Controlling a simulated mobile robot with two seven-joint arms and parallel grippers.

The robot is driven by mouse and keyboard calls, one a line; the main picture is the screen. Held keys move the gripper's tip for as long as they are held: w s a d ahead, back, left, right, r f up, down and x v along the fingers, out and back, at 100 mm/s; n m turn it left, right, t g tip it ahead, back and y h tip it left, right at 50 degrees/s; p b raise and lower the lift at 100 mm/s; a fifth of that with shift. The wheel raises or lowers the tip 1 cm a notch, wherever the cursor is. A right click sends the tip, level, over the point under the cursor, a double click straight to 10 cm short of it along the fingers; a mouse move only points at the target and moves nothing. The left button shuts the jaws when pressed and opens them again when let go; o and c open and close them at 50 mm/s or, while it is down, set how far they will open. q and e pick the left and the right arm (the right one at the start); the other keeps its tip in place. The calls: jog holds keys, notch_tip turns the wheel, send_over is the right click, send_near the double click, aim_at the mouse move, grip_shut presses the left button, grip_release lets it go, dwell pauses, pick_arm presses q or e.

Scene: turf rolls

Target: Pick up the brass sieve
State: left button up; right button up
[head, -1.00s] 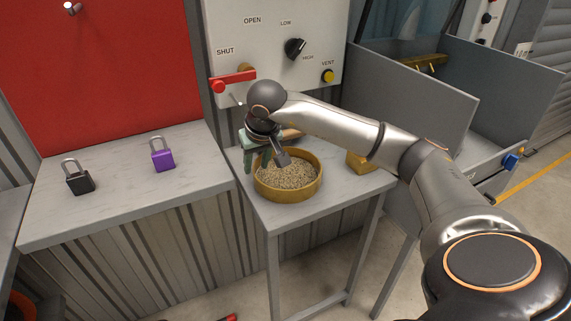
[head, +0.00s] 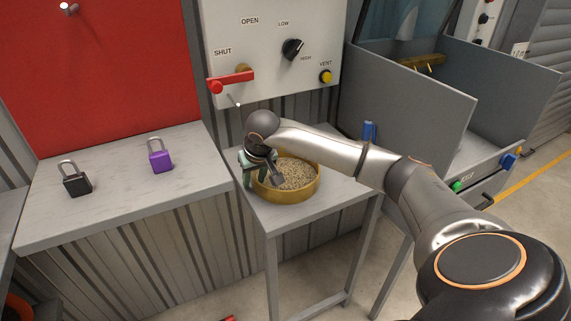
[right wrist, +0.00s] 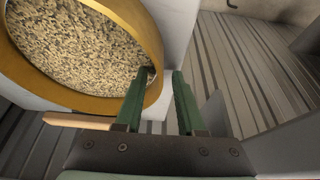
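The brass sieve (head: 300,196) is a round, shallow, gold-coloured pan filled with pale grain, standing on the small grey table (head: 262,216). In the right wrist view the sieve (right wrist: 152,25) fills the upper left. My right gripper (head: 262,183) is down at the sieve's left side. In the right wrist view its two green fingers (right wrist: 163,74) are apart, one over the inner side of the rim and one outside it, with the wall between them. I cannot tell whether either finger touches. My left gripper is not in view.
A wooden handle (right wrist: 78,121) shows beside the sieve. A black padlock (head: 77,184) and a purple padlock (head: 160,161) stand on the left bench. A control panel (head: 265,60) with a red lever (head: 232,82) is behind. A grey bin (head: 415,105) stands right.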

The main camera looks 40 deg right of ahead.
jog(key=shift+c, duration=0.3)
jog(key=shift+f, duration=0.1)
grip_shut()
dwell(1.0)
